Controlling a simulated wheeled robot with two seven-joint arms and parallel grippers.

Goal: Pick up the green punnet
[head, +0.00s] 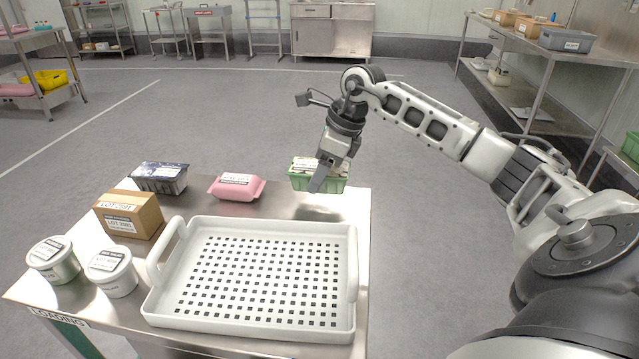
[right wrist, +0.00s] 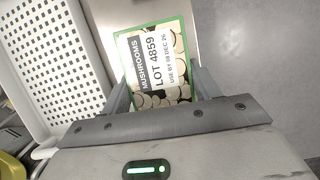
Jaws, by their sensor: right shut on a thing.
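My left gripper is not in view.
The empty white perforated tray (head: 352,290) fills the front right of the table (head: 205,208). A pink pack (head: 237,187), a dark-topped punnet (head: 160,178), a cardboard box (head: 129,214) and two white tubs (head: 53,260) (head: 111,271) stand to the left.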

